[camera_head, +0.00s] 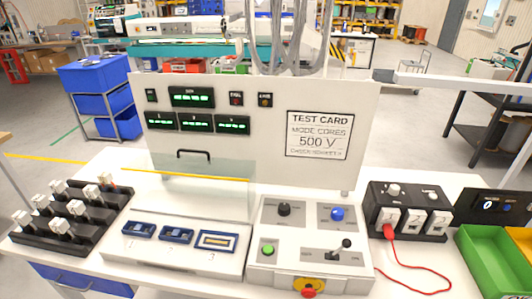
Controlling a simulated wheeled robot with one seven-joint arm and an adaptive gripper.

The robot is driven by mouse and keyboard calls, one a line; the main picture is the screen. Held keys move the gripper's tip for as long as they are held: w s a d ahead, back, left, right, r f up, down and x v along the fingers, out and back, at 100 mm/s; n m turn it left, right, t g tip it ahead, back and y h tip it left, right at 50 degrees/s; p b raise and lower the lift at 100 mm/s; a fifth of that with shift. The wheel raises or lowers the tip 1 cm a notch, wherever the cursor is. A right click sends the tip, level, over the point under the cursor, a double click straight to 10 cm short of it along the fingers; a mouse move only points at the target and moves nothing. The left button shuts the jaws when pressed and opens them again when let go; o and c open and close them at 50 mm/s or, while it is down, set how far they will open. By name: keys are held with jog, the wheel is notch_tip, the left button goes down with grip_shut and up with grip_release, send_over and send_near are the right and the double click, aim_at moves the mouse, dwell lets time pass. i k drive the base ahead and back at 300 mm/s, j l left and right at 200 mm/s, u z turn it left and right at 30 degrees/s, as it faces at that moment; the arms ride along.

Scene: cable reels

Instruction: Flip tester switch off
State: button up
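The tester's control box (262,215) stands at the front centre of the white bench. A lever switch (345,243) with a black knob sits on a small plate at its lower right. The lever leans to the right; the plate's print is too small to read surely. A black rotary knob (284,209), a blue button (337,214) and a green button (267,249) share the box top. A red stop button (309,292) on yellow is at its front. The green displays (191,97) on the upright panel are lit. My gripper is not in view.
A clear cover with a black handle (194,153) stands over the fixture (165,252) on the left. A black rack of connectors (75,219) is at far left. A black socket box (407,208) with a red lead and a green bin (488,262) are at right.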

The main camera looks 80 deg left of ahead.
aim_at(347, 244)
jog(key=u, duration=2.5)
